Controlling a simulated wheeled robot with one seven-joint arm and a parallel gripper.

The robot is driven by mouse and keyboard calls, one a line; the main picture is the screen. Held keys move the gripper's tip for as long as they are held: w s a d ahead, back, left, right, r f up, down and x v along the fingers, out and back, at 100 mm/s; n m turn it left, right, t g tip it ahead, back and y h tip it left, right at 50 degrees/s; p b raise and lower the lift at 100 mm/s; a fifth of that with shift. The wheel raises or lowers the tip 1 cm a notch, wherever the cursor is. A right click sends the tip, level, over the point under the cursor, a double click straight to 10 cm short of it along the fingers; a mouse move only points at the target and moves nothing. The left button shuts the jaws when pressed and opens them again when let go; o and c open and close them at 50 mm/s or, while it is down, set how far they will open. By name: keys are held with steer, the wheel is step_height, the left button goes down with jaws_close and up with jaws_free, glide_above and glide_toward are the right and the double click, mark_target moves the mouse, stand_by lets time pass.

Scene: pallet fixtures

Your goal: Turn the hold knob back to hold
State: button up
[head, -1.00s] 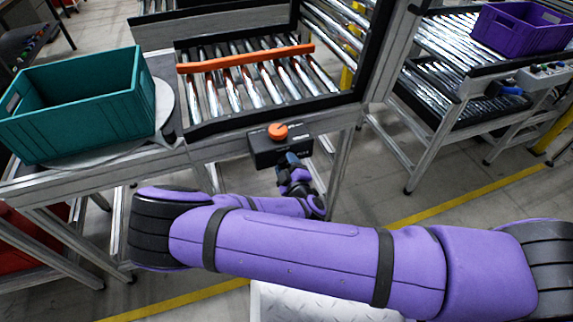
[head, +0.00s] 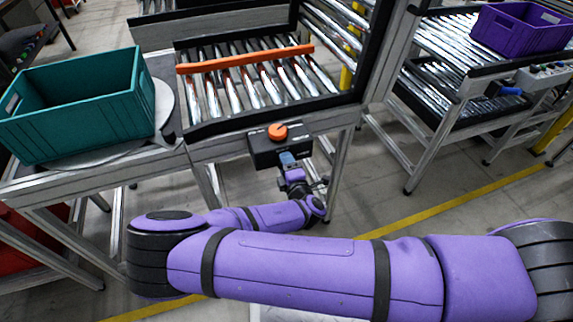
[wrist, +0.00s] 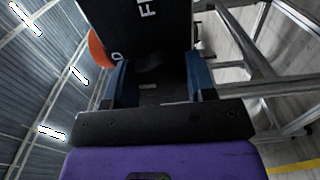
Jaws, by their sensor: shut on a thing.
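A black control box (head: 265,150) hangs at the front edge of the conveyor table, with an orange round button (head: 278,131) on top. My gripper (head: 289,162) is at the front of this box, reaching up from below. In the wrist view my blue fingers (wrist: 160,85) stand either side of a dark rounded part, which I take for the hold knob (wrist: 150,62), and are shut on it. The knob's pointer cannot be made out. White letters show on the box face; the rest of the label is cut off. The orange button lies outside the fingers, to the left.
A teal crate (head: 75,125) stands on a round plate at left. An orange bar (head: 245,58) lies across the rollers behind the box. Table legs (head: 340,160) stand close to my wrist. Another conveyor with a purple crate (head: 510,30) is at right.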

stand_by(0.5)
steer(key=o, duration=0.9)
steer(key=shift+s, duration=0.2)
